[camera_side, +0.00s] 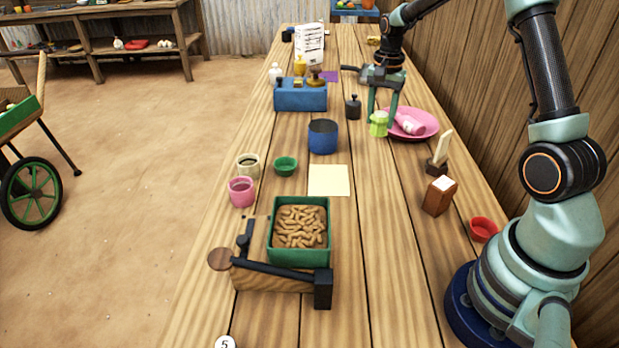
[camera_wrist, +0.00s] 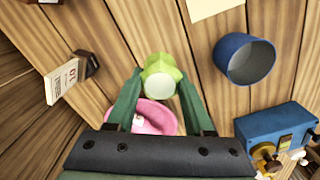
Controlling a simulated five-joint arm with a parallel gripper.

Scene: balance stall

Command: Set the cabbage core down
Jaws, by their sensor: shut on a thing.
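The cabbage core (camera_side: 378,129) is a small light green piece with a pale cut end. My gripper (camera_side: 380,112) is shut on it, above the table by the left edge of the pink plate (camera_side: 430,131). In the wrist view the core (camera_wrist: 160,82) sits between the two green fingertips (camera_wrist: 158,80), its pale end facing the camera. The pink plate (camera_wrist: 165,122) shows behind it there, partly hidden by my gripper. I cannot tell whether the core touches the table.
A pink and white piece (camera_side: 408,123) lies on the plate. A blue cup (camera_side: 323,138), a dark weight (camera_side: 353,108) and a blue block (camera_side: 300,98) stand to the left. A cream square (camera_side: 329,180) lies nearer.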

